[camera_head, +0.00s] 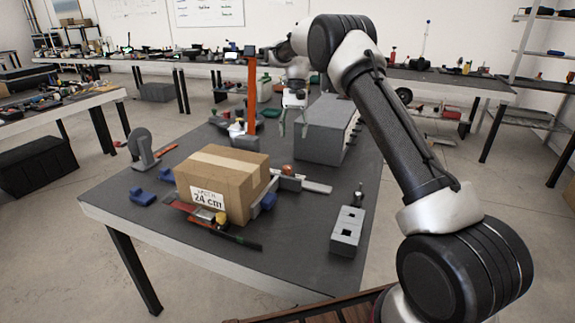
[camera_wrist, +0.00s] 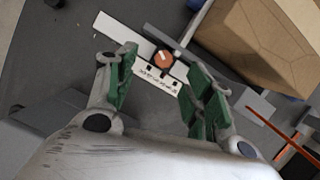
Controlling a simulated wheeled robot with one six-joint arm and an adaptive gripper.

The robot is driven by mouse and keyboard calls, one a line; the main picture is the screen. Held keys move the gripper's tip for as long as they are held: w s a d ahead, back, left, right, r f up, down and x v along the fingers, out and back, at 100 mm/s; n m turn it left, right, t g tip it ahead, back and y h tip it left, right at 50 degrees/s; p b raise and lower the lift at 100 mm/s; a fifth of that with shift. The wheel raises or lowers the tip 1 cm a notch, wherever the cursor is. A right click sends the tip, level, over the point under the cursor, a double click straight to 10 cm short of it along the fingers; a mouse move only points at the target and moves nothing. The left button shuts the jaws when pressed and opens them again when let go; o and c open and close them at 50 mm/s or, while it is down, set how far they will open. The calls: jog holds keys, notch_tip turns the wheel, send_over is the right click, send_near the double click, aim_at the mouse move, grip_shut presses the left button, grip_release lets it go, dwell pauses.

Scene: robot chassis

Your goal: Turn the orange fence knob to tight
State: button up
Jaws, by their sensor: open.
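The orange fence knob (camera_wrist: 163,58) is round with a pale pointer mark and sits on the fence's pale plate. Small dark marks and lettering lie just beside it; I cannot read them. In the head view the knob (camera_head: 287,170) shows as a small reddish-orange dome behind the cardboard box. The pale fence bar (camera_wrist: 118,30) runs out from the knob; it also shows in the head view (camera_head: 317,187). My gripper (camera_wrist: 159,62) is open, with green-padded fingers spread either side of the knob in the wrist view, apparently above it. In the head view my gripper (camera_head: 293,118) hangs farther back than the knob.
A cardboard box (camera_head: 213,190) marked 24 cm stands close to the fence. A large grey block (camera_head: 320,138) stands behind, a grey socketed block (camera_head: 347,230) at front right. Blue clamps (camera_head: 143,198) and red and dark tools lie at front left. An orange post (camera_head: 252,95) rises behind.

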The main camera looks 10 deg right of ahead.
send_near(287, 167)
jog(key=f, duration=0.1)
jog(key=shift+g, duration=0.4)
jog(key=x, duration=0.8)
jog(key=shift+w+f, duration=0.1)
jog(key=shift+w, duration=0.1)
jog(key=c, duration=1)
